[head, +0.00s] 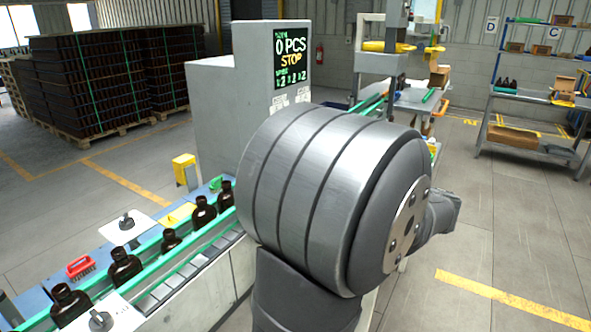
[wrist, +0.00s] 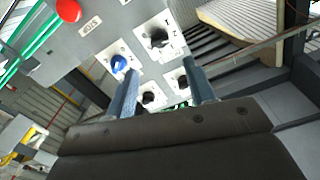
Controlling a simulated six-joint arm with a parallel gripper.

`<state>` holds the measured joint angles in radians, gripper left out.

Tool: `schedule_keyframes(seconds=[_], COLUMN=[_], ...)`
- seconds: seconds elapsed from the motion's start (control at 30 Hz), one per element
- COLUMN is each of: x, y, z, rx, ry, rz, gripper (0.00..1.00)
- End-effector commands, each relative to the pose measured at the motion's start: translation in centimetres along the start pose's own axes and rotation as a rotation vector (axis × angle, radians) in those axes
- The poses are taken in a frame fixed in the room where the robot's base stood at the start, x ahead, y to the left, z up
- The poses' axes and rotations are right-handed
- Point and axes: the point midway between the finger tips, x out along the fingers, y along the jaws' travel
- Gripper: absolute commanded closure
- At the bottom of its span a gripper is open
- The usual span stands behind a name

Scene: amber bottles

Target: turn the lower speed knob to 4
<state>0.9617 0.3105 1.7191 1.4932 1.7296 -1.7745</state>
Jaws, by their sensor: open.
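In the wrist view a grey control panel (wrist: 92,42) carries several black knobs on white plates. The largest-looking knob (wrist: 158,39) is beyond my fingertips. A second black knob (wrist: 149,98) lies between my fingers, nearer the left one, and a third (wrist: 182,82) is beside the right finger, partly hidden. The plate markings are too small to read, so I cannot tell which is the lower speed knob. My gripper (wrist: 160,68) is open, its two fingers apart over the panel, with nothing seen held. In the head view my arm hides this panel.
A blue button (wrist: 118,62) and a red button (wrist: 68,11) are on the panel. In the head view a display (head: 291,57) reads 0 PCS and STOP. Amber bottles (head: 124,266) stand along the green-railed conveyor (head: 160,292). Open floor lies at right.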

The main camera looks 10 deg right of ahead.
Motion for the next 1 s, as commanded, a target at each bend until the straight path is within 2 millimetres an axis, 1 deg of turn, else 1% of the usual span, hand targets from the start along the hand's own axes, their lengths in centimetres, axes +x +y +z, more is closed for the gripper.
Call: schedule_keyframes(seconds=[0.03, 0.1, 0.3, 0.5, 0.7, 0.93, 0.97, 1.0], x=[1.1, 2.5, 6.2, 8.6, 9.5, 9.5, 9.5, 9.5], y=[-0.1, -0.1, -0.1, -0.1, 0.0, 0.0, 0.0, 0.0], z=[0.0, 0.0, 0.0, 0.0, 0.0, 0.0, 0.0, 0.0], rx=[0.000, -0.001, 0.000, 0.000, 0.001, 0.001, 0.001, 0.001], ry=[-0.002, -0.002, -0.002, -0.002, -0.001, -0.001, -0.001, -0.001], rz=[-0.004, -0.004, -0.004, -0.002, 0.001, 0.001, 0.001, 0.001], gripper=[0.51, 0.51, 0.51, 0.51, 0.51, 0.51, 0.54, 0.62])
